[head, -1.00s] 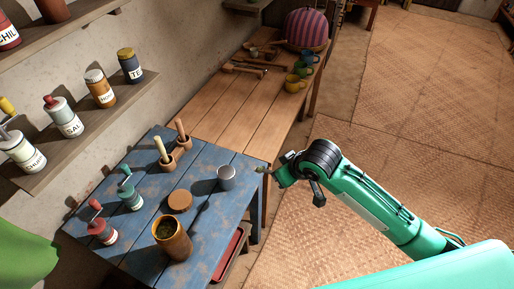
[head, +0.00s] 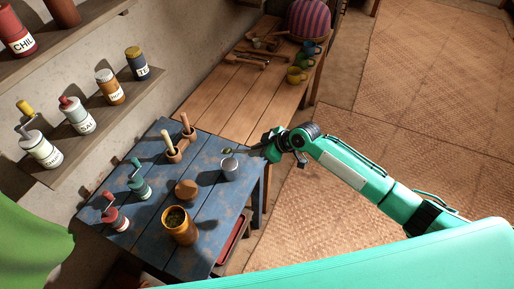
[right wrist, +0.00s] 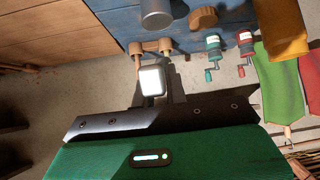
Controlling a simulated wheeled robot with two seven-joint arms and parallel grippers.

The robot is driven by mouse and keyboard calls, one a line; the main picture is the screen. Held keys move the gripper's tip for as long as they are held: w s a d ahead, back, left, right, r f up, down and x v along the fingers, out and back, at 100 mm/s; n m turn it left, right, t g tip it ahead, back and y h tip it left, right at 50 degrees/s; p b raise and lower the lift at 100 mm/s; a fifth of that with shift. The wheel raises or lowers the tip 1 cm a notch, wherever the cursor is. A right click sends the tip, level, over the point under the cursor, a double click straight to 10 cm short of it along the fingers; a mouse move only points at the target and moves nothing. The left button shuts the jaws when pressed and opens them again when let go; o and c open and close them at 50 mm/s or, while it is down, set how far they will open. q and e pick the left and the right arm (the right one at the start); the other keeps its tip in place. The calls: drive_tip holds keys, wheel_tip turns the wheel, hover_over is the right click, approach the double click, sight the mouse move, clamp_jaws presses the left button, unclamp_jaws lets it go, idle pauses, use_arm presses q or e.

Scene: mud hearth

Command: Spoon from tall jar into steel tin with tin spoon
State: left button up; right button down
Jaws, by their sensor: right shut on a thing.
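My right gripper (head: 272,152) is shut on the tin spoon (head: 243,151), which points left. A greenish patch shows at the spoon's bowl, which appears just above the steel tin (head: 230,170); I cannot tell the exact height. The tin stands upright on the blue table and also shows in the right wrist view (right wrist: 156,14). The tall jar (head: 181,231) stands open nearer the front, with green stuff inside. Its likely lid, a round wooden disc (head: 186,189), lies between jar and tin. My left gripper is out of view.
A teal grinder (head: 140,188) and a red grinder (head: 116,219) stand left of the jar. A wall shelf (head: 95,128) carries labelled jars. Mugs (head: 297,75) and utensils stand on the wooden table behind.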

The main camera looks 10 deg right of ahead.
drive_tip(key=f+n+t+b, duration=0.1)
drive_tip(key=n+t+b, duration=0.1)
drive_tip(key=n+b, duration=0.1)
drive_tip(key=s+f+n+t+b, duration=0.1)
drive_tip(key=f+n+t+b, duration=0.1)
drive_tip(key=n+b, duration=0.2)
drive_tip(key=f+n+t+b, duration=0.2)
drive_tip(key=n+b, duration=0.2)
drive_tip(key=n, duration=0.1)
drive_tip(key=shift+s+a, duration=0.2)
drive_tip(key=shift+s, duration=0.15)
idle(1.2)
wheel_tip(320, 180, up, 5)
drive_tip(key=p, duration=0.4)
drive_tip(key=shift+p, duration=0.35)
